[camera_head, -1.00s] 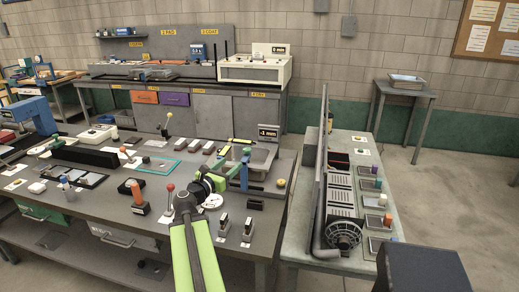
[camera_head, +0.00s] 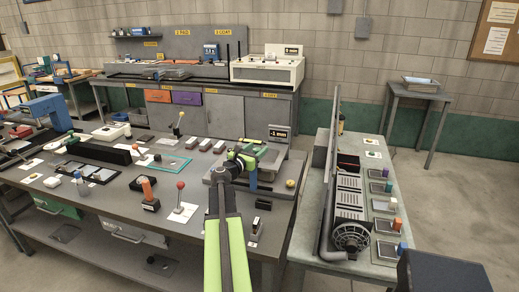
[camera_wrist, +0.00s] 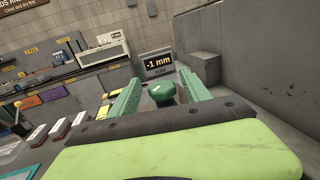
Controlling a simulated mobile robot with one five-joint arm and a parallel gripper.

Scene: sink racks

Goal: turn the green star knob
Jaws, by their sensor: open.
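A dark green knob (camera_wrist: 162,92) shows in the wrist view, with a smooth rounded top; I cannot make out star points on it. My gripper (camera_wrist: 158,79) is open, with one teal finger on each side of the knob in the picture. I see a gap on both sides, and cannot tell whether the fingers are level with it. In the head view my gripper (camera_head: 249,160) is over the grey fixture at the right end of the bench, and the knob is not clearly visible there. A display (camera_wrist: 157,65) reading "-1 mm" stands behind the knob; it also shows in the head view (camera_head: 279,133).
A red-ball lever (camera_head: 180,190) and an orange-topped block (camera_head: 147,190) stand left of my arm on the dark bench (camera_head: 120,195). A grey wall (camera_wrist: 245,60) rises close on the right in the wrist view. A side table with a tall panel (camera_head: 328,165) stands to the right.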

